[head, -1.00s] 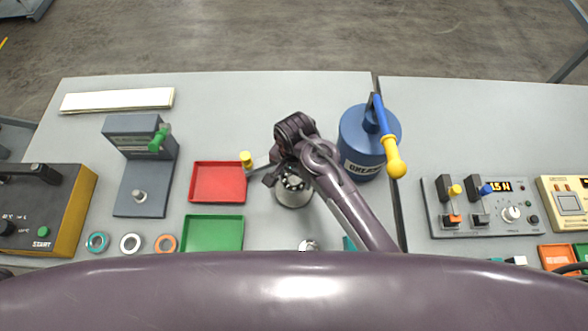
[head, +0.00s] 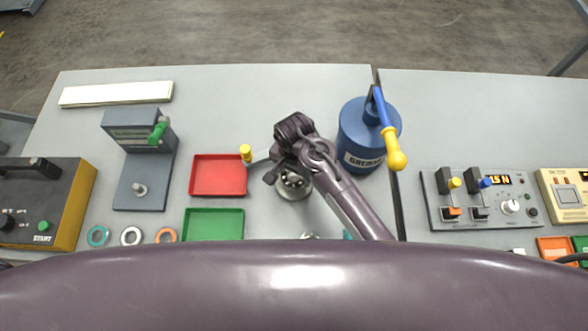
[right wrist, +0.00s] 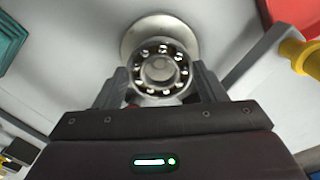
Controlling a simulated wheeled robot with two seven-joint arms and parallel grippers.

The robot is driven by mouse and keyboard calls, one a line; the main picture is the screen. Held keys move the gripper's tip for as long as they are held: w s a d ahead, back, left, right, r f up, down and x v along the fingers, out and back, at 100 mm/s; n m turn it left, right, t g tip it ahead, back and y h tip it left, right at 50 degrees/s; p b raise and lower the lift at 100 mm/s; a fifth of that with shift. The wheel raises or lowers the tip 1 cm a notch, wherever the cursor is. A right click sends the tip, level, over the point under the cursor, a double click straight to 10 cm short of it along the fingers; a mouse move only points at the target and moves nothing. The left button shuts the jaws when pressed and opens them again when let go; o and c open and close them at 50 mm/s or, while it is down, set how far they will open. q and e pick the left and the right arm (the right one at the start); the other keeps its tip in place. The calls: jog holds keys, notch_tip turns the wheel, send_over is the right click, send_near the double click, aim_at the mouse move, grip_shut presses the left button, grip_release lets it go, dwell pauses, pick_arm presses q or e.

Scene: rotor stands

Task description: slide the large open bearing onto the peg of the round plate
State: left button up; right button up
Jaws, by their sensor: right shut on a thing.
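The large open bearing (right wrist: 158,90), a metal ring with its balls showing, sits between the fingers of my right gripper (right wrist: 160,80) in the right wrist view. My right gripper is shut on it. The round plate (right wrist: 133,38) lies right behind the bearing, and a round grey end, likely its peg, shows through the bearing's hole. I cannot tell how far the bearing is down the peg. In the head view the bearing (head: 293,182) is above the round plate (head: 294,196), partly hidden by my right gripper (head: 289,177). My left gripper is not in view.
A blue grease can (head: 360,140) stands close to the right of my right arm. A red tray (head: 218,194), a green tray (head: 213,237) and a yellow-topped part (head: 246,152) are on the left. The table behind the gripper is clear.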

jog(key=shift+f, duration=0.25)
dwell(0.3)
jog(key=shift+f, duration=0.3)
jog(key=shift+f, duration=0.35)
dwell(0.4)
jog(key=shift+f, duration=0.25)
jog(key=o, duration=1.2)
jog(key=shift+o, duration=0.2)
notch_tip(320, 180, up, 9)
dwell(1.2)
